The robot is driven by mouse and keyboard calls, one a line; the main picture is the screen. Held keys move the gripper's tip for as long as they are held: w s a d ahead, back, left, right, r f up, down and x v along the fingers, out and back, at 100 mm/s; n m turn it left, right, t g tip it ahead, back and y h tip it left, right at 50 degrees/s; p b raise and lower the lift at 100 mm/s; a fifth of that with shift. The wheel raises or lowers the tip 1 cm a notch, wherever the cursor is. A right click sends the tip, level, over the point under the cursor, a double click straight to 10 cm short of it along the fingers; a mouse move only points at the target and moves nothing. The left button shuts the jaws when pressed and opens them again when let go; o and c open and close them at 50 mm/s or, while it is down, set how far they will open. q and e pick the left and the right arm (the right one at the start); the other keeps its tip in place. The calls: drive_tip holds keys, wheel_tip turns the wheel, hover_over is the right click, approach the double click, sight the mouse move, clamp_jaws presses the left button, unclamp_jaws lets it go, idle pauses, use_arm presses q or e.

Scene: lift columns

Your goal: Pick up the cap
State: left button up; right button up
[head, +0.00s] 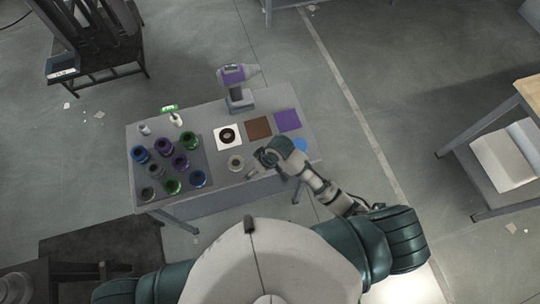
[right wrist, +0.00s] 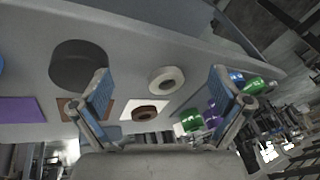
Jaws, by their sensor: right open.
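A pale ring-shaped piece with a hole (head: 235,163) lies near the table's front edge; it also shows between my fingers in the right wrist view (right wrist: 165,80). A dark grey round disc (right wrist: 78,65) lies left of it in that view, partly behind my left-hand finger; my gripper covers its place in the head view. I cannot tell for sure which one is the cap. My right gripper (head: 262,165) is open and empty above the table's front edge, its two fingers (right wrist: 160,88) spread wide. My left gripper is not in view.
The grey table (head: 215,114) carries a dark tray (head: 205,160) of several coloured cylinders at left. A purple-and-grey device (head: 238,88) stands at the back. A white card with a dark ring (head: 228,136), a brown square (head: 258,128) and a purple square (head: 288,120) lie behind my gripper.

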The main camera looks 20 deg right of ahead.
drive_tip(key=w+d+r+n+g+h, duration=0.25)
drive_tip(key=w+d+r+h, duration=0.25)
drive_tip(key=w+r, duration=0.5)
drive_tip(key=shift+m, duration=0.45)
drive_tip(key=s+f, duration=0.1)
drive_tip(key=f, duration=0.2)
drive_tip(key=s+f, duration=0.1)
drive_tip(key=f, duration=0.2)
drive_tip(key=s+f, duration=0.1)
drive_tip(key=f, duration=0.2)
drive_tip(key=shift+s+d+f, duration=0.1)
drive_tip(key=shift+s+d, duration=0.1)
drive_tip(key=shift+d, duration=0.05)
drive_tip(key=shift+s+d+f, duration=0.1)
drive_tip(key=shift+d+f, duration=0.05)
drive_tip(key=shift+f, duration=0.75)
drive_tip(key=shift+s+d+f, duration=0.1)
drive_tip(key=shift+d+f, duration=0.1)
drive_tip(key=shift+f, duration=0.7)
drive_tip(key=shift+s+d+f, duration=0.1)
drive_tip(key=shift+d+f, duration=0.05)
drive_tip(key=shift+f, duration=0.75)
drive_tip(key=c, duration=1.3)
